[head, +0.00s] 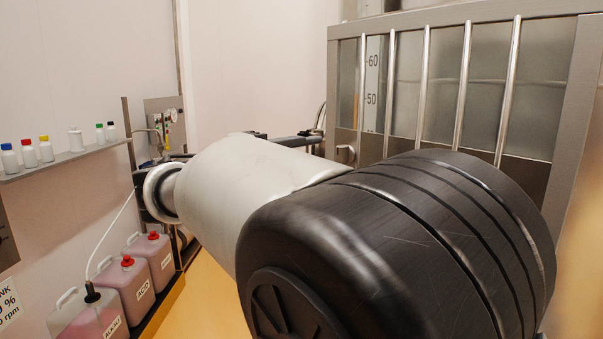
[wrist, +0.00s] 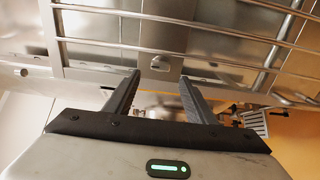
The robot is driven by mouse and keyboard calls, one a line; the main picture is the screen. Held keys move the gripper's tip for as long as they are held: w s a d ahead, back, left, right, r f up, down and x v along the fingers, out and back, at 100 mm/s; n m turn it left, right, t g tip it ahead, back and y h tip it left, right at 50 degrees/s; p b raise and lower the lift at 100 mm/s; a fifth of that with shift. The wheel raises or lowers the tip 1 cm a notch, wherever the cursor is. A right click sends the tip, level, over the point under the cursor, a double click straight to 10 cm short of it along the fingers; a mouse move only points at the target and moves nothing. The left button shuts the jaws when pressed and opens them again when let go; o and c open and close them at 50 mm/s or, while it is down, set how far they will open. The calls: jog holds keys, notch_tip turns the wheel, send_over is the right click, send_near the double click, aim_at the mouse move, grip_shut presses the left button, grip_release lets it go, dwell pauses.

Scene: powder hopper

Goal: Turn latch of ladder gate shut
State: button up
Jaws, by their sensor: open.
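The ladder gate (head: 582,100) is a grey metal frame with upright bars, on the right of the head view. A small metal piece (head: 345,152), which looks like the latch, sits low on its left side. In the wrist view the gate's bars (wrist: 215,33) run across the top. A small pale metal piece (wrist: 160,63), probably the same latch, shows on a plate just beyond my fingertips. My gripper (wrist: 160,82) is open, with its two dark fingers apart and nothing seen between them. I cannot tell whether it touches the gate. My arm hides the gate's lower part in the head view.
A shelf (head: 75,156) with several small bottles is on the left wall. Pink canisters (head: 127,285) stand below it. Pipes and a gauge panel (head: 165,120) are at the back. Yellow floor (head: 205,310) shows clear between the canisters and my arm.

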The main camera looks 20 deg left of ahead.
jog(key=v, duration=1)
jog(key=shift+s, duration=0.15)
jog(key=shift+a, duration=0.15)
